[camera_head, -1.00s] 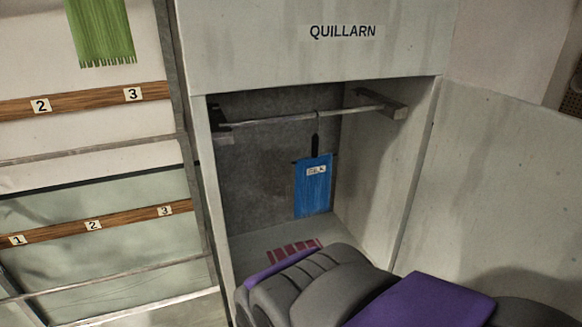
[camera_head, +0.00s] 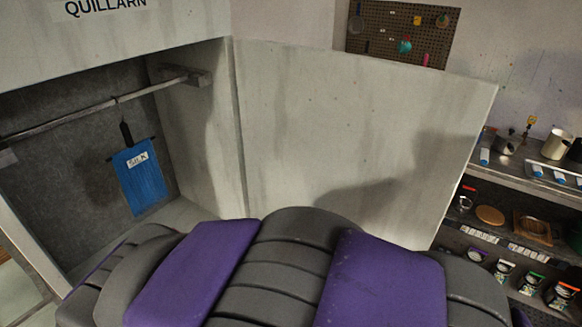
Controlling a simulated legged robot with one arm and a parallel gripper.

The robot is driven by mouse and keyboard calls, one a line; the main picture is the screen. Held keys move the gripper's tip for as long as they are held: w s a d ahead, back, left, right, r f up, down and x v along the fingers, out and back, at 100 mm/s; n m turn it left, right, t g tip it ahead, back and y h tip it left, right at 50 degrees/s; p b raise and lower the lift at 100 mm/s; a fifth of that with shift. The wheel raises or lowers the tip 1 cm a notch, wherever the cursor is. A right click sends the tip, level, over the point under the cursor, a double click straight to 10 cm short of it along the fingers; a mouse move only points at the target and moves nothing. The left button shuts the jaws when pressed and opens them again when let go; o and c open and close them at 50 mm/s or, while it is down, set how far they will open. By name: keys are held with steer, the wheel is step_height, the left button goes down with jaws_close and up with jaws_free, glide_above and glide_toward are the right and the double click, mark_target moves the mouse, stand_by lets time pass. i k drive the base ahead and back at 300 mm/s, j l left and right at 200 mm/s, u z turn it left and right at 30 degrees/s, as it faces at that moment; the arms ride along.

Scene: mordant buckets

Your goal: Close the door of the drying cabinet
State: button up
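The drying cabinet (camera_head: 170,32), labelled QUILLARN, stands at the left with its front open. Its pale grey door (camera_head: 340,130) is swung wide open to the right, hinged at the cabinet's right edge. Inside, a blue cloth (camera_head: 145,185) with a small white tag hangs from a rail (camera_head: 80,118). My own grey and purple body fills the bottom of the view and hides the lower parts of the cabinet and door. My gripper is not in view.
A shelf unit (camera_head: 545,190) with cups, jars and small items stands right of the door's free edge. A brown pegboard (camera_head: 385,35) with hanging tools is on the wall behind the door. The floor in front is mostly hidden.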

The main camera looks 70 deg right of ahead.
mark_target(387, 147)
steer(key=k+l, duration=1.2)
steer(key=l, duration=0.15)
steer(key=k+l, duration=1.2)
steer(key=l, duration=0.15)
steer(key=i+u, duration=0.15)
steer(key=u, duration=0.55)
